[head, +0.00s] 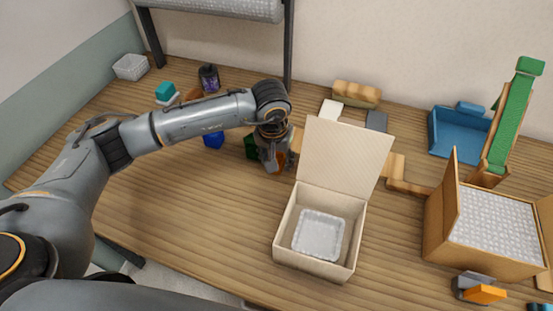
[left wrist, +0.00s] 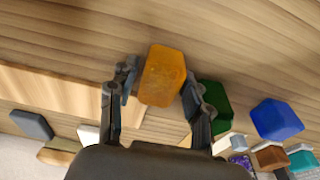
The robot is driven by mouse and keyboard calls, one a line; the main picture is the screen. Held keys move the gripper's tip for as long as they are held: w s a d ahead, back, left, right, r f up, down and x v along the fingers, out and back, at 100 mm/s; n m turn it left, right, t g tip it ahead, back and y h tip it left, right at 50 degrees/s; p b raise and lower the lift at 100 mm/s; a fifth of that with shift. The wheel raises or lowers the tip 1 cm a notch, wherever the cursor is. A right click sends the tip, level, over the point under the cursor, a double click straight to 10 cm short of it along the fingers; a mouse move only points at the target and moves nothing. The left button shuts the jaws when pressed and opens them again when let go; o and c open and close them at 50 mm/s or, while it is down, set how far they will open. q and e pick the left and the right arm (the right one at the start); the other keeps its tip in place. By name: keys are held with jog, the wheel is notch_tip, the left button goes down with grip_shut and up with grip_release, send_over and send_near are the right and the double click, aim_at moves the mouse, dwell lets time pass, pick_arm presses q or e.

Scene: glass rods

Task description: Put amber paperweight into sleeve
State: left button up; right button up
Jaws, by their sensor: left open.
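The amber paperweight (left wrist: 162,76) is a faceted orange block standing on the table. In the left wrist view it lies between the two fingers of my open left gripper (left wrist: 155,92), with the right finger close beside it. I cannot tell whether either finger touches it. In the head view my left gripper (head: 274,168) points down at the table left of the open box, and only a sliver of the paperweight (head: 281,161) shows. I cannot clearly pick out a sleeve; a white flat piece (head: 331,110) and a grey one (head: 376,121) lie at the back. My right gripper is not in view.
A green block (left wrist: 213,105) stands close beside my gripper's right finger, with a blue block (left wrist: 277,119) beyond. An open lidded box (head: 318,262) holds a white tray. A bubble-wrap-filled carton (head: 437,238) stands right. The table's front left is clear.

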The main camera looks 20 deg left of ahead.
pick_arm(q)
jog(key=shift+c, duration=0.4)
grip_shut()
